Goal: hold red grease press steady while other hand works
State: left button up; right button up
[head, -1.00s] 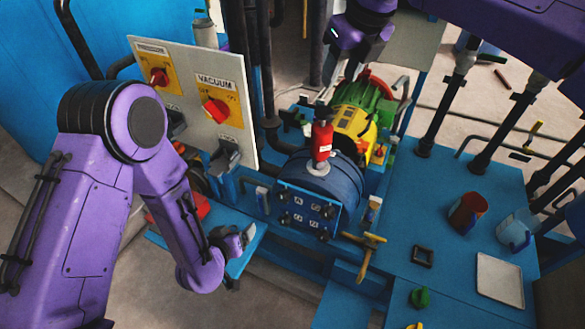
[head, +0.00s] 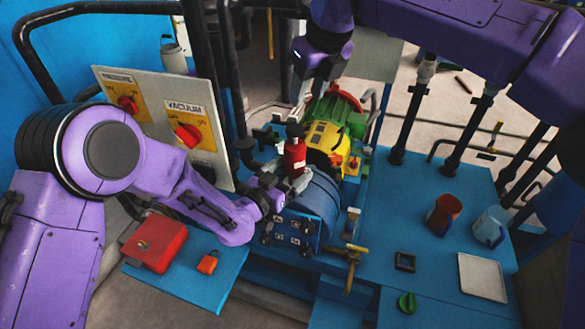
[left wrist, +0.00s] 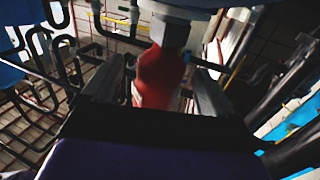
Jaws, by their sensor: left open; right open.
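The red grease press (head: 294,156) stands upright on top of the blue cylindrical vessel (head: 322,196) in the head view. My left gripper (head: 281,183) is at its left side, low near its base. In the left wrist view the red press (left wrist: 160,76) lies between the two dark fingers of my left gripper (left wrist: 155,90), which are apart with gaps beside it. My right gripper (head: 306,88) is open above and behind the press, near the green and yellow motor (head: 328,135). Its fingertips are partly hard to make out.
A panel (head: 160,150) with red pressure and vacuum knobs stands at left. A red box (head: 155,242) sits on a blue shelf. The blue table at right holds a red mug (head: 442,214), a light-blue mug (head: 490,227) and a white tray (head: 482,278). A brass valve (head: 350,262) juts out in front.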

pick_arm(q)
jog(key=shift+x, duration=1.15)
jog(key=c, duration=1.4)
pick_arm(e)
jog(key=shift+a+f, duration=0.15)
jog(key=c, duration=0.5)
jog(key=shift+w+a+f, duration=0.15)
jog(key=shift+a+f, duration=0.2)
jog(key=shift+f, duration=0.15)
grip_shut()
pick_arm(q)
jog(key=shift+a, duration=0.15)
pick_arm(e)
notch_tip(320, 180, up, 7)
jog(key=w+d+m+g, duration=0.1)
jog(key=d+m+g, duration=0.1)
jog(key=m, duration=2.6)
jog(key=shift+w+m+y, duration=0.25)
jog(key=shift+m+y, duration=0.05)
jog(key=shift+y, duration=0.1)
